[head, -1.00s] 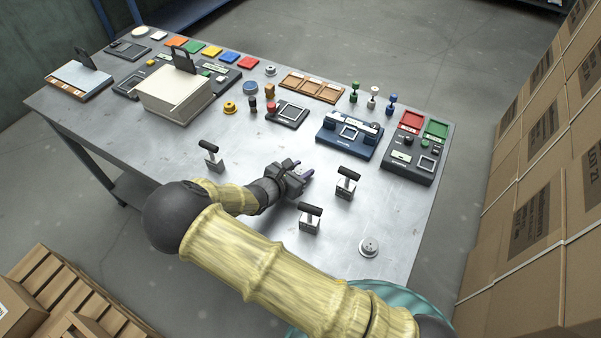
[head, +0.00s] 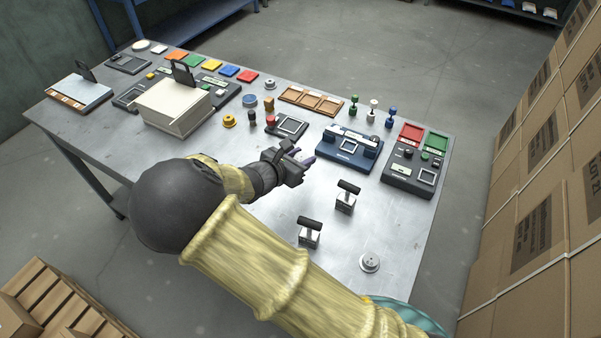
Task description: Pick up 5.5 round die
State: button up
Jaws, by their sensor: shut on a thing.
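My gripper (head: 304,157) is over the middle of the metal bench, with purple fingertips pointing right, in front of a blue fixture. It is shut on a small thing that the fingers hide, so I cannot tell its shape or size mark. Two metal blocks with black T-shaped handles stand upright on the bench, one right of my gripper (head: 345,197) and one nearer (head: 309,233). They are apart from the gripper. No size marks are readable, so I cannot tell which thing is the 5.5 round die.
The blue fixture (head: 349,148) and a dark panel with red and green trays (head: 412,172) stand at the right. A small black tray (head: 287,127) lies behind my gripper. A round metal piece (head: 369,263) is near the front. Stacked cartons (head: 540,190) flank the bench's right side.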

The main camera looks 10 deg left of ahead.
aim_at(301, 158)
notch_tip(301, 158, up, 17)
dwell(0.7)
